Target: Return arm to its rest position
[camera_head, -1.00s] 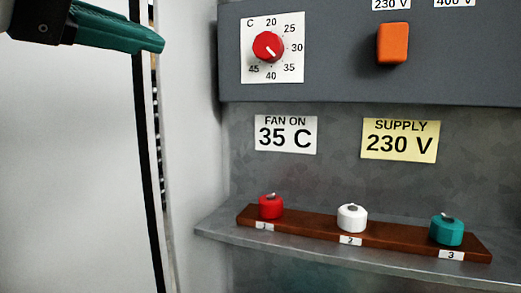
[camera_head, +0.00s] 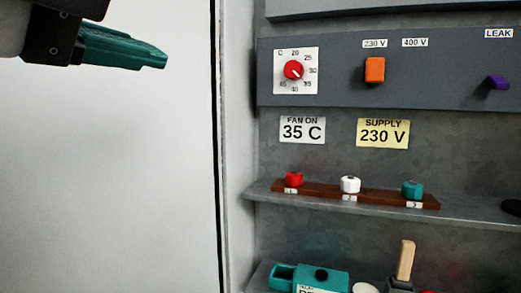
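My gripper (camera_head: 160,60) is at the upper left of the head view, with teal fingers pointing right from a black mount. It is in front of a plain pale panel (camera_head: 110,180) and apart from the control panel to its right. The fingers overlap from this side, so I cannot tell whether they are parted. No object shows at their tips.
The dark control panel (camera_head: 440,75) carries a red dial (camera_head: 293,69), an orange switch (camera_head: 375,70) and a purple lever (camera_head: 498,82). Below, a wooden strip (camera_head: 325,191) holds red, white and teal knobs on a shelf. A lower shelf holds a teal device (camera_head: 318,279).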

